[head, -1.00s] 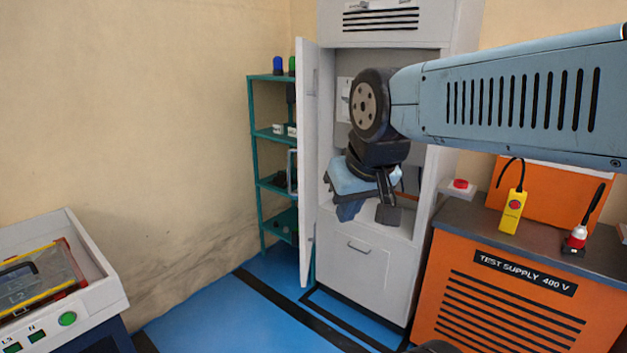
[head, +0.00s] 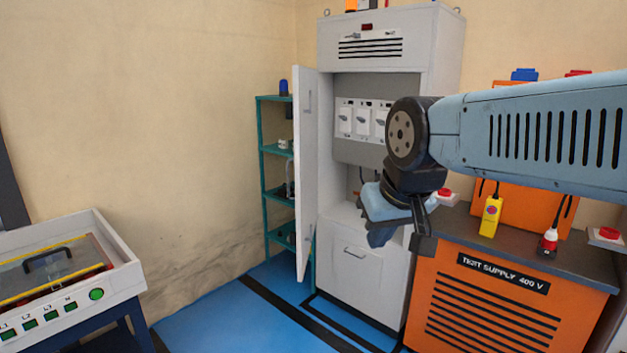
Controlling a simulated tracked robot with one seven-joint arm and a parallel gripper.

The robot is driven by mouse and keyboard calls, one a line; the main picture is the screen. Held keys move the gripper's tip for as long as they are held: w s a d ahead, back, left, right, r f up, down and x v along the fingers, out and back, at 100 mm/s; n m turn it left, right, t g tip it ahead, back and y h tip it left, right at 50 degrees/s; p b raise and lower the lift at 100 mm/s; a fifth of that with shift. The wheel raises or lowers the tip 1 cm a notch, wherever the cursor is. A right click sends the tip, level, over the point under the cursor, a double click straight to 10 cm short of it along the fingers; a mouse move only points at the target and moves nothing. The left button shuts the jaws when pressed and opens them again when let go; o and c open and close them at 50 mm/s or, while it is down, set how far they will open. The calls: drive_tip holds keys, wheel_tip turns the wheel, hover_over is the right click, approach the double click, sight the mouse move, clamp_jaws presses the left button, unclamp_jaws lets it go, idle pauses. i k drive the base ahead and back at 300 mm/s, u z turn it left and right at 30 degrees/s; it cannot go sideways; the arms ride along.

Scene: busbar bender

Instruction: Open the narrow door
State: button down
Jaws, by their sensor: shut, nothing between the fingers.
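The narrow door (head: 306,170) is a tall, thin light-grey panel on the left side of the grey cabinet (head: 388,33). Behind the opening, several white switches (head: 361,121) show on a panel. My gripper (head: 421,243) hangs below my wrist, in front of the cabinet's right side, well to the right of the door and apart from it. It is shut and empty. My arm hides part of the cabinet's interior and right side.
A green shelf rack (head: 279,205) stands behind the door, against the wall. An orange test supply bench (head: 487,300) is at the right, close to the cabinet. A white-topped console (head: 118,272) is at the lower left. Blue floor (head: 225,305) lies clear between console and cabinet.

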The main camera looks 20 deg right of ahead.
sight(304, 80)
drive_tip(key=z, duration=0.1)
drive_tip(key=i, duration=1)
